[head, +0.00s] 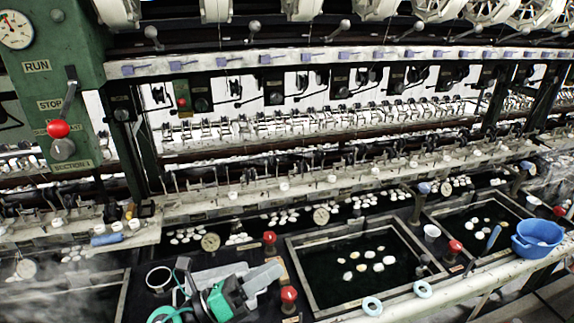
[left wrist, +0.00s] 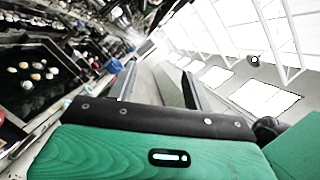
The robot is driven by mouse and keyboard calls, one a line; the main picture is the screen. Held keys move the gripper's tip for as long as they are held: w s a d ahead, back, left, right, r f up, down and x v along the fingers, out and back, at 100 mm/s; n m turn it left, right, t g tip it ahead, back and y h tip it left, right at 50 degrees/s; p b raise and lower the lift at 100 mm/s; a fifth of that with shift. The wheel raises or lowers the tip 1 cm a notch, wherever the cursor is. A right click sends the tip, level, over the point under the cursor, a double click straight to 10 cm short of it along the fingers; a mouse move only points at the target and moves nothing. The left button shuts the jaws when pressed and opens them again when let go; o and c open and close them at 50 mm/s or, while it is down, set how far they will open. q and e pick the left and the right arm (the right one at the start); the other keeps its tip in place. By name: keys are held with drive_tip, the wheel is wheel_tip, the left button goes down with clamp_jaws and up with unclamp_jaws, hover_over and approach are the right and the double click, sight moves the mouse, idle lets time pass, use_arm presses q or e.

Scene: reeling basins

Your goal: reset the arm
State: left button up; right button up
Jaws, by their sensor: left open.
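My left gripper (head: 264,269) is at the bottom of the head view, left of centre, with a green and black body and grey fingers pointing right. It is over the dark bench left of the middle basin. In the left wrist view my left gripper (left wrist: 158,74) shows its two fingers apart with nothing between them. Its green housing fills the bottom of that view. My right gripper is not in either view.
A basin (head: 296,268) with white cocoons lies just right of my gripper. Red knobs (head: 289,294) stand close to the fingers. A blue bowl (head: 538,238) sits at the far right. A green post (head: 62,100) with a red-knobbed lever stands at the left.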

use_arm(q)
drive_tip(key=w+a+f+n+t+y, duration=0.1)
drive_tip(key=w+a+n+t+y, duration=0.1)
drive_tip(key=a+n+t+y, duration=0.6)
drive_tip(key=w+a+n+t+y, duration=0.2)
drive_tip(key=a+n+t+y, duration=0.15)
drive_tip(key=n, duration=0.85)
drive_tip(key=s+a+f+n+g+y, duration=0.2)
drive_tip(key=a+f+n+g+y, duration=0.15)
drive_tip(key=f+n, duration=0.25)
drive_tip(key=s+a+f+n+g+y, duration=0.3)
drive_tip(key=a+f+n+y, duration=0.1)
drive_tip(key=f+n+y, duration=0.15)
drive_tip(key=s+f+n+g+h, duration=0.1)
drive_tip(key=s+f+n+g, duration=0.2)
drive_tip(key=s+f+g, duration=0.45)
drive_tip(key=s+f+n+g+h, duration=0.1)
drive_tip(key=s+f+n+g, duration=0.3)
drive_tip(key=s, duration=0.7)
wheel_tip(320, 180, down, 32)
drive_tip(key=s+a+f+g, duration=0.1)
drive_tip(key=s+f, duration=0.9)
drive_tip(key=s+a+f+g, duration=0.1)
drive_tip(key=s+a+f, duration=0.1)
drive_tip(key=s+f, duration=0.7)
drive_tip(key=shift+s+a+f+m+y, duration=0.3)
drive_tip(key=shift+s+f+m+y, duration=0.05)
drive_tip(key=shift+f+m, duration=0.15)
